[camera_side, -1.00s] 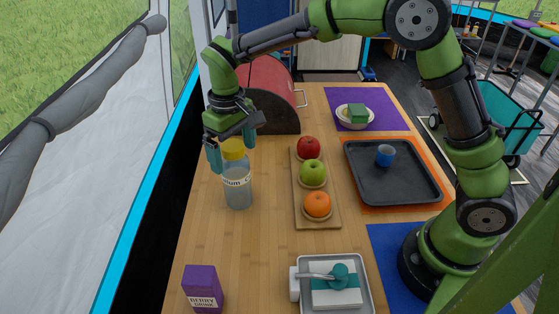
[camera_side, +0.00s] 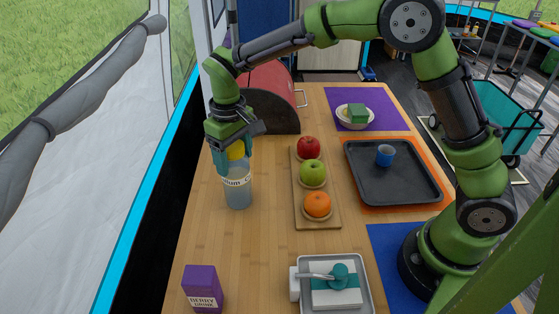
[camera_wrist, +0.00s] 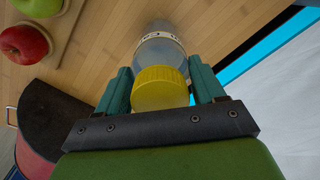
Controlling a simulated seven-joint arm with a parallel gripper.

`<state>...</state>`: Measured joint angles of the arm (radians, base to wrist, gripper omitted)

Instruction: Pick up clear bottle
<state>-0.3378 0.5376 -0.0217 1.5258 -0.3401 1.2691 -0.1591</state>
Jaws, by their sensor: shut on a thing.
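The clear bottle (camera_side: 238,192) has a yellow lid and a printed label band, and stands upright on the left part of the wooden table. My gripper (camera_side: 234,160) is over its top, with one teal finger on each side. In the wrist view the yellow lid (camera_wrist: 160,88) sits between the teal fingers of my gripper (camera_wrist: 164,86), and the bottle body (camera_wrist: 160,48) extends beyond it. My gripper is shut on the bottle near its top. The bottle's base appears to be on the table. My fingers hide part of the upper bottle.
A wooden board (camera_side: 328,218) with a red apple, green apple and orange lies right of the bottle. A red bread bin (camera_side: 268,90) stands behind. A purple berry drink carton (camera_side: 203,288) is at front left. The table between bottle and carton is clear.

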